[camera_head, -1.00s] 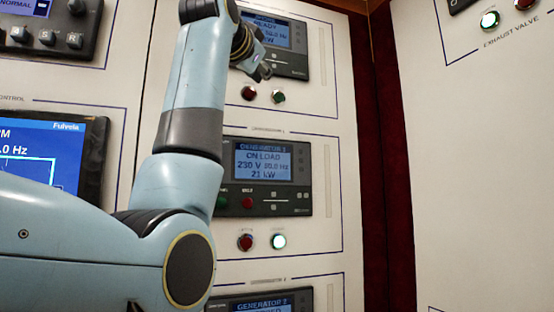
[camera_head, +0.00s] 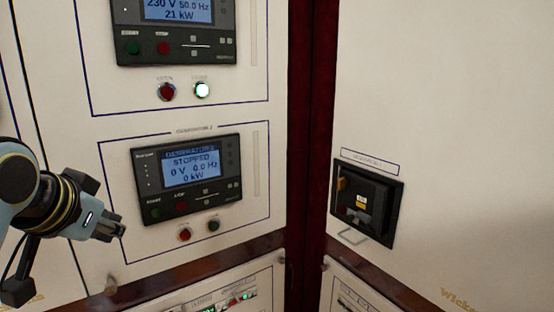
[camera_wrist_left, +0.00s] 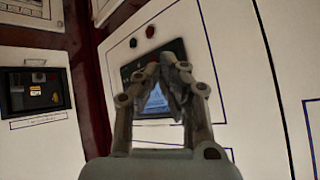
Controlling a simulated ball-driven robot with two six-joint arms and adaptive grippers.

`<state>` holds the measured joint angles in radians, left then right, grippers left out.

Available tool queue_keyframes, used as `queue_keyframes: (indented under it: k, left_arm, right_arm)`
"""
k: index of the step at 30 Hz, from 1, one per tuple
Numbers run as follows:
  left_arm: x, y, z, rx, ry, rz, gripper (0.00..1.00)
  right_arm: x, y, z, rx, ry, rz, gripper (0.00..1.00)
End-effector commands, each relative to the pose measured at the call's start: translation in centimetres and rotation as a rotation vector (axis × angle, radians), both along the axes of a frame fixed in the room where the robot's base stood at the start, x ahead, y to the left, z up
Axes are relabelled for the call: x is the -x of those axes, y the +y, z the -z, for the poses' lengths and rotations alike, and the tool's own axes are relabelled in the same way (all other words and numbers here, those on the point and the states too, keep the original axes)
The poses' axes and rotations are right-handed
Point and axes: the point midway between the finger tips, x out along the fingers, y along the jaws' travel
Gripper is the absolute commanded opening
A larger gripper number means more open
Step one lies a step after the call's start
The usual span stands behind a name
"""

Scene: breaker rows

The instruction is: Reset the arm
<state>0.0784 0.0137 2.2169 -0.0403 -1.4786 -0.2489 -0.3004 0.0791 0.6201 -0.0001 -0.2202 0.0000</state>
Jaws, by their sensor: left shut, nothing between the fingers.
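My left gripper (camera_head: 112,229) comes in from the left in the head view, in front of the white panel and left of the lower generator controller (camera_head: 186,178). It is shut and empty. In the left wrist view its fingers (camera_wrist_left: 168,62) meet at the tips, in front of a controller screen (camera_wrist_left: 157,100) and partly covering it. I cannot tell how far the tips are from the panel. The lower controller reads STOPPED, 0 V, 0.0 Hz, 0 kW. My right gripper is in neither view.
An upper controller (camera_head: 176,28) shows 21 kW, with a lit white lamp (camera_head: 202,90) below it. A black breaker unit (camera_head: 367,204) sits on the right-hand panel and also shows in the left wrist view (camera_wrist_left: 36,92). A dark red post (camera_head: 311,130) divides the panels.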

Motion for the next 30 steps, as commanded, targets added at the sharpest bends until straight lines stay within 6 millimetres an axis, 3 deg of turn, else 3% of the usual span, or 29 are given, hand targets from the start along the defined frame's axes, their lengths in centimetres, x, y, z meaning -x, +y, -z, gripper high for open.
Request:
queue_keyframes:
  k: [1, 6, 12, 17, 18, 26, 30]
  left_arm:
    - [3.2, 0.4, 2.9, 0.009, 0.067, -0.017, 0.0]
    - [11.6, 1.0, 8.4, 0.039, 0.231, -0.072, 0.0]
    - [19.5, 1.4, 11.7, 0.058, 0.374, -0.118, 0.0]
    - [25.3, 1.6, 13.2, 0.068, 0.478, -0.151, 0.0]
    - [26.0, 1.7, 13.9, 0.07, 0.496, -0.159, 0.0]
    - [24.2, 2.4, 24.9, 0.071, 0.521, -0.169, 0.0]
    - [24.2, 2.9, 32.0, 0.071, 0.543, -0.176, 0.0]
  right_arm:
    - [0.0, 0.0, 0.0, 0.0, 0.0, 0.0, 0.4]
    - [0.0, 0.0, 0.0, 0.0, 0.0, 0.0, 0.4]
    - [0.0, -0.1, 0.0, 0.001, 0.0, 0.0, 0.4]
    - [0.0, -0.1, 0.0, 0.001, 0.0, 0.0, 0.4]
    - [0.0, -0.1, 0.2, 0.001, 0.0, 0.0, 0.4]
    - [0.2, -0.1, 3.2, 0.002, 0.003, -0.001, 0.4]
    - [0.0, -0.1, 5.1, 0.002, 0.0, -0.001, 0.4]
